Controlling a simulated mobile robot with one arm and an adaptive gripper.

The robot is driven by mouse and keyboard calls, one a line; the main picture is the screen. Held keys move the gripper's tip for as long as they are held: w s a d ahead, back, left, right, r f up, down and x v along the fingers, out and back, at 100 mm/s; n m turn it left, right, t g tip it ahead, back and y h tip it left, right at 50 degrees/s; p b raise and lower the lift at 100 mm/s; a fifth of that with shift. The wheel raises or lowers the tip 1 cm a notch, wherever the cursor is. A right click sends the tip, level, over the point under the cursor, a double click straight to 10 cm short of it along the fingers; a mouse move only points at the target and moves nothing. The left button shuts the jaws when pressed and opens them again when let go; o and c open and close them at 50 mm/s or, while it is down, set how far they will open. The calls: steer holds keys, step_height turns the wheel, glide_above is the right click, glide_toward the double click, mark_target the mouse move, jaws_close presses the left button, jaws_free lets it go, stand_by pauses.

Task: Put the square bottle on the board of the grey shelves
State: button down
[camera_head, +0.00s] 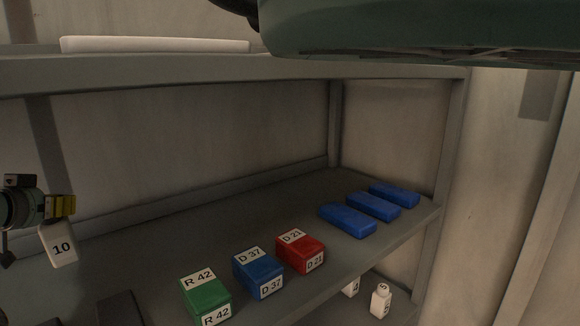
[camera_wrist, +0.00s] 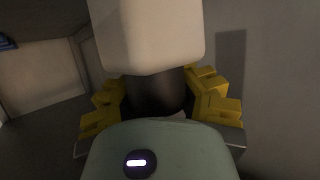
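The white square bottle (camera_head: 60,247), marked 10, hangs slightly tilted below my gripper (camera_head: 62,207) at the left edge of the head view. My gripper's yellow fingers are around its top, and the neck is hidden. In the wrist view the pale bottle body (camera_wrist: 148,40) stands out past the yellow fingers of my gripper (camera_wrist: 158,95), with a dark round part between them. The grey shelves' board (camera_head: 290,190) spreads below and to the right of the bottle. The bottle appears above the board's left part; I cannot tell the gap.
On the board stand a green box (camera_head: 206,298), a blue box (camera_head: 258,274), a red box (camera_head: 300,252) and three flat blue blocks (camera_head: 373,207). White bottles (camera_head: 380,301) show on a lower level. An upper shelf (camera_head: 200,72) lies overhead. The board behind the boxes is clear.

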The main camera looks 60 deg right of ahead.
mark_target(49, 220)
steer(key=shift+w+d+f+p, duration=0.1)
steer(key=shift+d+f+p, duration=0.75)
steer(key=shift+p, duration=0.45)
steer(key=shift+d+f+p, duration=0.6)
steer(key=shift+f+p, duration=0.45)
steer(key=shift+p, duration=0.2)
steer(key=c, duration=0.7)
jaws_free()
steer(key=b+v, duration=0.7)
steer(key=v, duration=0.4)
steer(key=shift+w+a+f, duration=0.1)
steer(key=shift+a, duration=0.1)
steer(key=shift+s+a+r+b, duration=0.25)
steer(key=shift+a+r+b, duration=0.05)
steer(key=shift+b, duration=0.05)
